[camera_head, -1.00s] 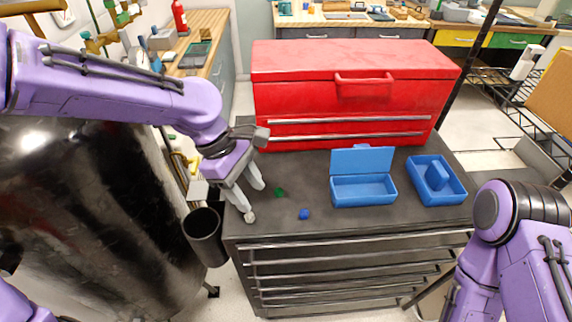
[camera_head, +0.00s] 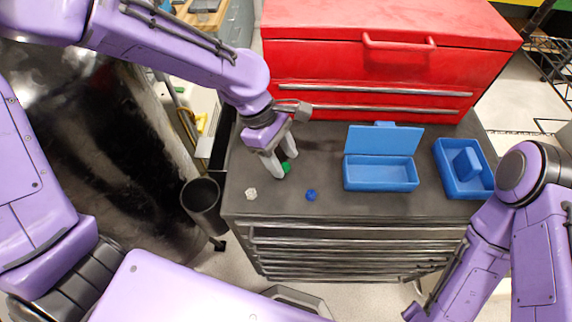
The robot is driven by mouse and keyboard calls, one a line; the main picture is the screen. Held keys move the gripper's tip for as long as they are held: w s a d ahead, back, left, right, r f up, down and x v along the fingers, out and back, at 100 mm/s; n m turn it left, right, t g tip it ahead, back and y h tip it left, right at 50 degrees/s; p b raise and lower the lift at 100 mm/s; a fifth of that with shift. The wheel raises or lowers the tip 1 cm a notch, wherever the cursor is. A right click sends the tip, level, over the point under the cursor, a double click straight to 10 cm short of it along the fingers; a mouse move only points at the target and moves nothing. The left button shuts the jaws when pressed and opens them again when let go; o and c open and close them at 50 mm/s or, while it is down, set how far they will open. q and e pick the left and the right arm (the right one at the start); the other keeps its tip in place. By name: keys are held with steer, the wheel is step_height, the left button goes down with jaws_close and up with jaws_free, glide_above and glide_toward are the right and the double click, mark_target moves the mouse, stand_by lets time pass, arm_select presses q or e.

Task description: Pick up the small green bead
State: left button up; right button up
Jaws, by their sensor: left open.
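The small green bead (camera_head: 286,168) lies on the dark top of the cabinet (camera_head: 345,208). My left gripper (camera_head: 284,164) points down at it with its two pale fingers apart. The fingertips are right by the bead, one at its left and one behind it at the upper right. The near finger hides part of the bead. I cannot tell whether either finger touches it. Only the arm of my right side shows at the right edge; its gripper is not in view.
A white bead (camera_head: 251,194) and a blue bead (camera_head: 311,195) lie near the front edge. An open blue box (camera_head: 382,178) and a blue tray (camera_head: 464,174) are at the right. A red toolbox (camera_head: 385,60) stands behind. A dark cup (camera_head: 202,204) is left of the cabinet.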

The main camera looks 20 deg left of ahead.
arm_select(q)
steer(key=shift+d+f, duration=0.15)
steer(key=shift+f, duration=0.15)
steer(key=shift+s, duration=0.25)
steer(key=shift+w, duration=0.1)
jaws_close()
steer(key=shift+r, duration=0.1)
